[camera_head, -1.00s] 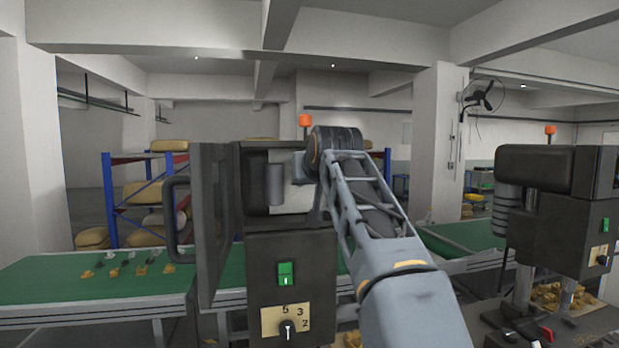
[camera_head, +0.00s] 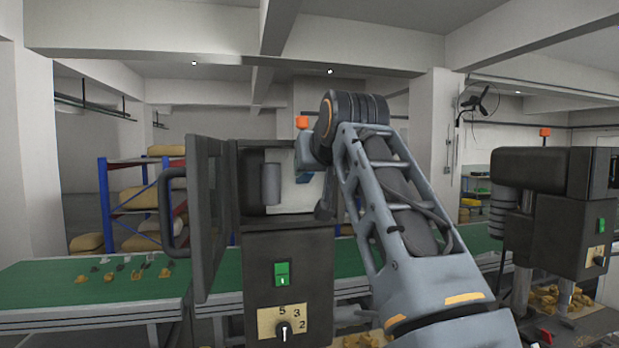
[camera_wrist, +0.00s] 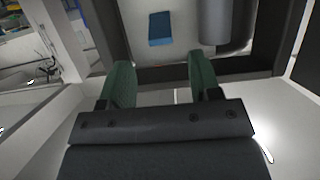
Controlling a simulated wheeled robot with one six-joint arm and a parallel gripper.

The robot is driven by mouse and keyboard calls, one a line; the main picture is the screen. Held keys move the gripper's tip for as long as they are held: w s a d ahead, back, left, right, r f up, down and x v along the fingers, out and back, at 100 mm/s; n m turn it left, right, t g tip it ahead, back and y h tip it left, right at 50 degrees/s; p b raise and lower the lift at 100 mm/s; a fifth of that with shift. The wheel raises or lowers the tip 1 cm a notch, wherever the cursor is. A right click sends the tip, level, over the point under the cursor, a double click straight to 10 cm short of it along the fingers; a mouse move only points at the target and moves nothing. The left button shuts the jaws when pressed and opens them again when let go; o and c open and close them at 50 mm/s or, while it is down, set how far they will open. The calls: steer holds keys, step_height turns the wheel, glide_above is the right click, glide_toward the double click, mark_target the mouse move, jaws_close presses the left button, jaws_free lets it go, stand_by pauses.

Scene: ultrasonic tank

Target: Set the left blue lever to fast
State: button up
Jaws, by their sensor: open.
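A blue block-like piece, seemingly the blue lever (camera_wrist: 160,28), shows in the wrist view inside the open dark housing, on a pale back wall. In the head view a bit of the blue lever (camera_head: 304,177) shows beside my arm, right of a grey cylinder (camera_head: 270,184). The grey cylinder also shows in the wrist view (camera_wrist: 215,22). My gripper (camera_wrist: 160,72) is open and empty, its green fingers pointing towards the housing opening, apart from the blue piece. In the head view my arm hides the gripper. No speed marking beside the lever is readable.
The housing's dark door (camera_head: 208,215) stands open at the left. Below are a green switch (camera_head: 282,273) and a numbered knob (camera_head: 284,329). A green conveyor (camera_head: 90,285) runs behind. A second machine (camera_head: 545,175) stands at the right.

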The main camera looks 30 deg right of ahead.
steer(key=v, duration=0.5)
steer(key=shift+s+a+r, duration=0.1)
steer(key=shift+s+r, duration=0.05)
steer(key=shift+s, duration=0.1)
steer(key=shift+r, duration=0.1)
